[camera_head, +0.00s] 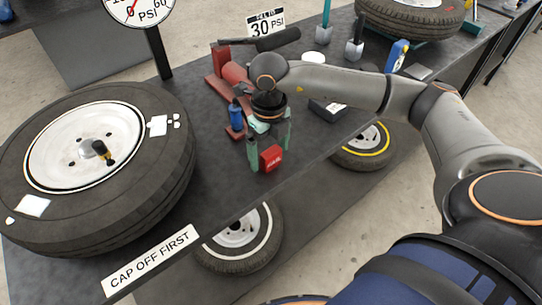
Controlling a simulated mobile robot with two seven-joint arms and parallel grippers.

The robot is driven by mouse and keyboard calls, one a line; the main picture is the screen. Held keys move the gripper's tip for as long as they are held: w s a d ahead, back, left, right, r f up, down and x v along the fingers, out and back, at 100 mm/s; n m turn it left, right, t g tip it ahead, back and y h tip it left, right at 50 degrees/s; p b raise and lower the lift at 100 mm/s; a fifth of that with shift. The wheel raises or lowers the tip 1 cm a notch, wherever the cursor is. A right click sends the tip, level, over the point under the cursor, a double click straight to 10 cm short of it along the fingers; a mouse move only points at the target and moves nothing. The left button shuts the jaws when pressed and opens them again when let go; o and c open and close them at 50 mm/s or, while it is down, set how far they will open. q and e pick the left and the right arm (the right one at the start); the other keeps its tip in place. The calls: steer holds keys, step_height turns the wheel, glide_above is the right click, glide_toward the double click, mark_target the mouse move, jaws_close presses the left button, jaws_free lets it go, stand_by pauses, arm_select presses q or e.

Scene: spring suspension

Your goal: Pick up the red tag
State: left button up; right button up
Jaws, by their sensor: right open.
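A small red tag (271,158) with white marks sits near the front edge of the dark workbench. My right gripper (268,152), with green fingers, comes down over the bench right at the tag. Its fingers are apart, one to the left of the tag and one to the right and behind. I cannot tell whether either finger touches the tag. My left gripper is not in view.
A large tyre on a white wheel (150,215) lies on the bench at left. A blue bottle (236,112) and a red tool (222,66) stand close behind my right gripper. A black box (328,110) lies to its right. The bench edge with the CAP OFF FIRST sign (150,260) is in front.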

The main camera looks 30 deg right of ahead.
steer(key=shift+f, duration=0.7)
steer(key=c, duration=1.4)
steer(key=shift+r, duration=0.1)
